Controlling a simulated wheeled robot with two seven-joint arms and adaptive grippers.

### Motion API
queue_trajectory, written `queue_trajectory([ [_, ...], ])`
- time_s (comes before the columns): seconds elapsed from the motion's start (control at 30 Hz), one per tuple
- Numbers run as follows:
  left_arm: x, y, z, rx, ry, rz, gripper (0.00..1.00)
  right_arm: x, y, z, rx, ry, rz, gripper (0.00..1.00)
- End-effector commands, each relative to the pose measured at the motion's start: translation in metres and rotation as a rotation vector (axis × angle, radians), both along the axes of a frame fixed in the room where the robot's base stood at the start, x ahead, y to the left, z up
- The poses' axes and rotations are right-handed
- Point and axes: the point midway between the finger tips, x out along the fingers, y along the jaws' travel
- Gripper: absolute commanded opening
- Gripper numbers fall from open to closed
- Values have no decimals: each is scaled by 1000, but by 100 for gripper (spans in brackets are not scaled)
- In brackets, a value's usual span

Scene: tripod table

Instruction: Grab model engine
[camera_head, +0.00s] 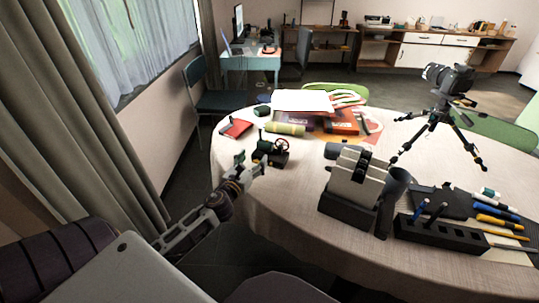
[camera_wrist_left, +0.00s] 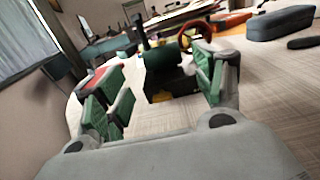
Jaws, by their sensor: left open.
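The model engine (camera_head: 271,152) stands upright on the round table, near its left edge. It has a dark green boiler, a black base and a red wheel. My left gripper (camera_head: 251,166) is open and empty just in front of it, at the table's edge. In the left wrist view the engine (camera_wrist_left: 165,62) sits beyond and between the green-padded fingers of my left gripper (camera_wrist_left: 163,95). I cannot tell whether any finger touches it. My right gripper is not in view.
The table (camera_head: 280,200) also bears a red notebook (camera_head: 236,128), a green-yellow cylinder (camera_head: 285,129) and books (camera_head: 341,122) behind the engine. A grey device in a black stand (camera_head: 355,178), a camera tripod (camera_head: 437,117) and a pen holder (camera_head: 440,232) stand to the right.

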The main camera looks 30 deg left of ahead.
Motion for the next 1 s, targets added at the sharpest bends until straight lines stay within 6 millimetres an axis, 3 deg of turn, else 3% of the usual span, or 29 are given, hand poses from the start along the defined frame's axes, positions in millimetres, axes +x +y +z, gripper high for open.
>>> queue_trajectory([
  [0.6,43,7,0,1,0,0,69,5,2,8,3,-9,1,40],
  [1.0,50,9,0,1,1,1,69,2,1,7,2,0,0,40],
])
